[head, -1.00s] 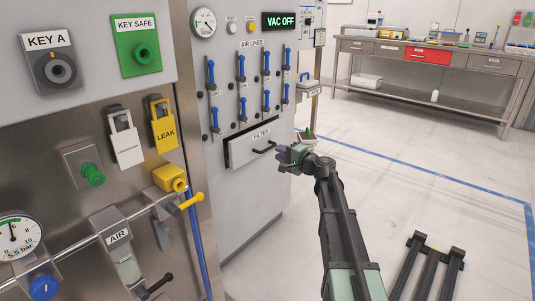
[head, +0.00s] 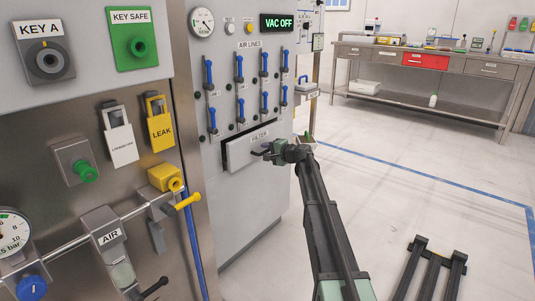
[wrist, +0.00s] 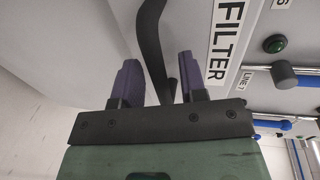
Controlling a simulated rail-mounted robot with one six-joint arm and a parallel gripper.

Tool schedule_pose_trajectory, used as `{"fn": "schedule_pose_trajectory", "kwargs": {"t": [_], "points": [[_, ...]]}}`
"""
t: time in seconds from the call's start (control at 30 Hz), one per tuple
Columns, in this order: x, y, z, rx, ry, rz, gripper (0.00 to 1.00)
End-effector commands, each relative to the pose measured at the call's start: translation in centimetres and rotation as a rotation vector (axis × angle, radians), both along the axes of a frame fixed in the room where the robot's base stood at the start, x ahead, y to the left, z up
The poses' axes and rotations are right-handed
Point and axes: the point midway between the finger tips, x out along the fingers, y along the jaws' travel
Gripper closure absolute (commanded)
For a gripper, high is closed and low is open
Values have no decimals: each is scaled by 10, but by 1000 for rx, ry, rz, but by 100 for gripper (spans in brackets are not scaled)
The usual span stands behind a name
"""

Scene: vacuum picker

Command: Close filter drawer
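The filter drawer (head: 243,152) is a grey front labelled FILTER in the cabinet, below the air line levers. A dark gap shows along its left side and top, so it stands slightly out. My gripper (head: 264,152) is at the drawer's black handle and hides much of it. In the wrist view, the handle (wrist: 150,35) passes between the two purple fingers of my gripper (wrist: 157,78). The fingers are apart, with gaps beside the handle. The drawer face (wrist: 190,25) with its FILTER label is close in front of them.
Blue levers (head: 239,70) line the panel above the drawer. A yellow valve (head: 188,201) and a blue hose (head: 194,245) are at the left. The floor (head: 390,190) right of the cabinet is mostly clear. A workbench (head: 430,75) stands at the back right.

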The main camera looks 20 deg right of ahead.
Motion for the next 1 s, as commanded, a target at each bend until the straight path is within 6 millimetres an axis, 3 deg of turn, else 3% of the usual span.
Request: {"fn": "schedule_pose_trajectory", "kwargs": {"t": [0.17,0.43,0.7,1.0], "points": [[0,0,0,0,0,0,61],[0,0,0,0,0,0,100],[2,1,0,0,0,1,100],[36,23,0,-1,1,2,100]]}}
